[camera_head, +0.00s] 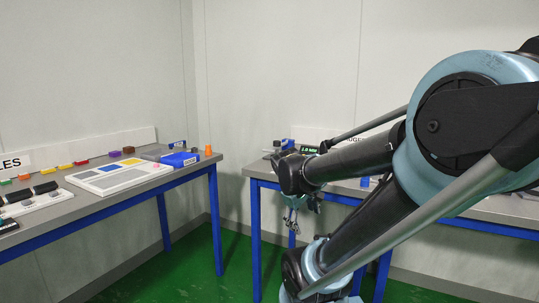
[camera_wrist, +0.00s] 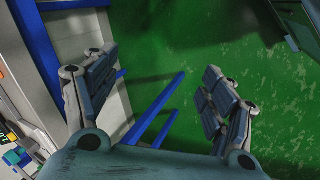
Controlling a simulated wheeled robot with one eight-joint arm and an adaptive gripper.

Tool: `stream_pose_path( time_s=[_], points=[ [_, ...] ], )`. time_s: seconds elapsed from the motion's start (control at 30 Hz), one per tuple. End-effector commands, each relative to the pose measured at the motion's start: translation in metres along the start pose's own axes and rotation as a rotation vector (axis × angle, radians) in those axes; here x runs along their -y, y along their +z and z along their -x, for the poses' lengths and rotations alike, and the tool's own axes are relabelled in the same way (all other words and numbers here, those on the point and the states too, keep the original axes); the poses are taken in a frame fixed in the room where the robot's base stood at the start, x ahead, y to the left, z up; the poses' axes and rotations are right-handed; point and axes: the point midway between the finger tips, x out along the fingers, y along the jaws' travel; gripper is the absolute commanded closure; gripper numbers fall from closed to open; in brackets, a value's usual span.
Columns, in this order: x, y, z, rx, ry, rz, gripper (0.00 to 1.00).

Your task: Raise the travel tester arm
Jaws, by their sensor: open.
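I cannot make out the travel tester arm for certain. A small device with a green-lit display (camera_head: 310,149) stands on the right table, partly hidden by my arm.
The right table (camera_head: 262,168) has a blue frame, and my arm covers much of it. The left table (camera_head: 95,214) holds a white board (camera_head: 119,177), a blue box (camera_head: 180,159), an orange cone (camera_head: 208,150) and several small coloured blocks. Green floor lies between the tables.

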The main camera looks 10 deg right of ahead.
Motion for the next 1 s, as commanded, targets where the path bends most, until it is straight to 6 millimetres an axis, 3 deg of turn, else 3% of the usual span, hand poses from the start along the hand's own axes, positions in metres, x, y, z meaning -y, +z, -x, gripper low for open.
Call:
stream_pose_path(
  time_s=[0.2,0.5,0.73,1.0],
  points=[
    [-0.05,-0.052,0.003,0.03,0.188,0.313,0.23],
    [-0.1,-0.137,0.011,0.119,0.45,0.735,0.23],
    [-0.118,-0.21,0.02,0.229,0.652,1.041,0.23],
    [-0.115,-0.298,0.035,0.412,0.891,1.371,0.23]
  ],
)
